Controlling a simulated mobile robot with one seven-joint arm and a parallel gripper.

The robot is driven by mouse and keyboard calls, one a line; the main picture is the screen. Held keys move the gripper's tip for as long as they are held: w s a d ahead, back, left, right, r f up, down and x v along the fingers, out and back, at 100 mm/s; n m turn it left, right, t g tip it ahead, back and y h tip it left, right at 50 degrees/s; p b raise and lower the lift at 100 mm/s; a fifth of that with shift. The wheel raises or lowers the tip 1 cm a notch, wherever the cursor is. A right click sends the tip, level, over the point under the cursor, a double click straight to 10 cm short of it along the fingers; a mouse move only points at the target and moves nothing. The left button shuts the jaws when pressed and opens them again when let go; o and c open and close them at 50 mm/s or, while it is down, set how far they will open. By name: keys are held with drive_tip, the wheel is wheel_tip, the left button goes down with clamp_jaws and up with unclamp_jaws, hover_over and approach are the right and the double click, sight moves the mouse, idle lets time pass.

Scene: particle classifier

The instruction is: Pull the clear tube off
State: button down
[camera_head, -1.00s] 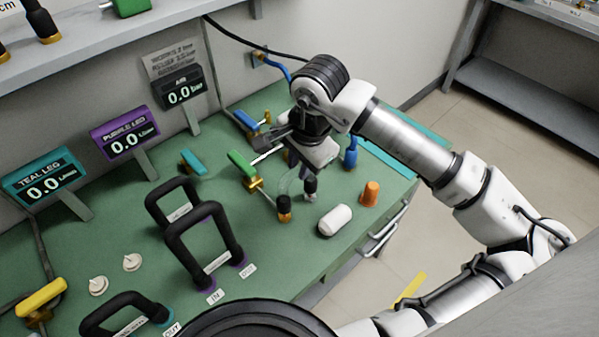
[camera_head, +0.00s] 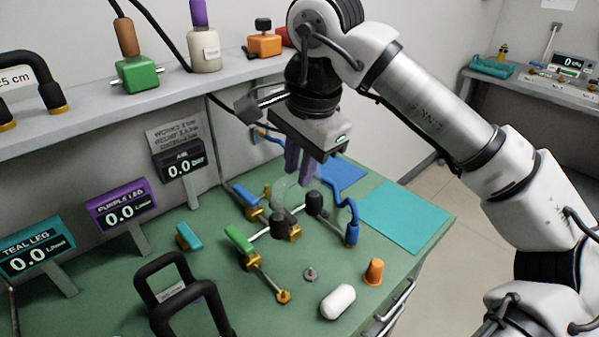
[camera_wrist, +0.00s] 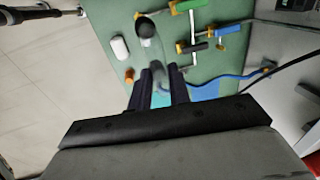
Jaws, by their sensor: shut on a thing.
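A white capsule (camera_head: 338,301) and an orange cone (camera_head: 374,271) stand at the bench's right front. A green-handled valve (camera_head: 238,238), a blue-handled valve (camera_head: 245,194) and a blue hose (camera_head: 349,213) are close by. A teal mat (camera_head: 405,215) is clear.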

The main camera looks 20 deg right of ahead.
drive_tip(key=shift+r+p, duration=1.55)
drive_tip(key=shift+r, duration=0.85)
drive_tip(key=shift+r+p, duration=1.05)
drive_tip(key=shift+r, duration=0.4)
